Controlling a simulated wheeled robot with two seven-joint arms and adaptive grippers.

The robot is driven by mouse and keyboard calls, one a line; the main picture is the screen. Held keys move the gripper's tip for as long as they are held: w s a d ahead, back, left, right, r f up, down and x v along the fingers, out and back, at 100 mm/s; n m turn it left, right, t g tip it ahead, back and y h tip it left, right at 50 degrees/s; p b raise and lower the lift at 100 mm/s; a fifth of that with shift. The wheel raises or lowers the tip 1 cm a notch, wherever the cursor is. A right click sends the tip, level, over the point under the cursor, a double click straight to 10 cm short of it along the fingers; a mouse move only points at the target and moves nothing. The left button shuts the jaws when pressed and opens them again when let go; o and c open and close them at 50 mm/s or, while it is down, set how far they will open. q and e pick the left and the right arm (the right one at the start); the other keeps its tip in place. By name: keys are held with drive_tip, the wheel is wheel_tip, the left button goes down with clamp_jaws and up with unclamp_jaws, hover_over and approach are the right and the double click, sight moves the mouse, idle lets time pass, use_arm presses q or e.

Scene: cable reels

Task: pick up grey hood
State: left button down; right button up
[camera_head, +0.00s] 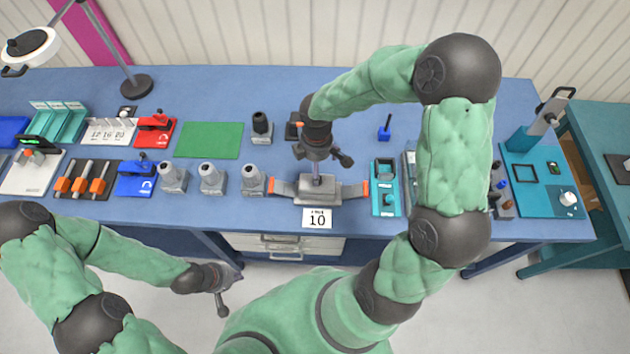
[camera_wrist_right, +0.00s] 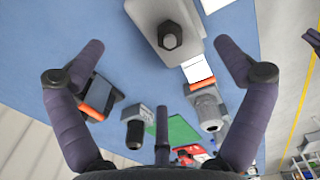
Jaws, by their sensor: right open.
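Several grey hoods stand upright in a row on the blue table: one at the left (camera_head: 172,177), a middle one (camera_head: 211,178) and one at the right (camera_head: 252,180). Another grey hood with a black top (camera_head: 262,126) stands behind them; it also shows in the right wrist view (camera_wrist_right: 135,130). A grey block with a dark hexagonal top (camera_wrist_right: 170,30) sits in the clamp fixture (camera_head: 320,189). My right gripper (camera_head: 322,160) is open and empty above this block, fingers spread. My left gripper (camera_head: 222,305) hangs in front of the table, far from the hoods; its jaws are unclear.
Orange-tipped clamps flank the fixture, with a number card (camera_head: 317,217) in front. A green mat (camera_head: 208,140) lies behind the hood row. A blue device (camera_head: 136,180) stands left of the hoods, and a teal tray (camera_head: 385,187) right of the fixture.

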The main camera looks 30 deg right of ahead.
wheel_tip(320, 180, down, 3)
drive_tip(key=shift+f, duration=0.15)
drive_tip(key=shift+s+f+b, duration=0.1)
drive_tip(key=shift+f+b, duration=0.45)
drive_tip(key=shift+f, duration=2.2)
drive_tip(key=c, duration=1.2)
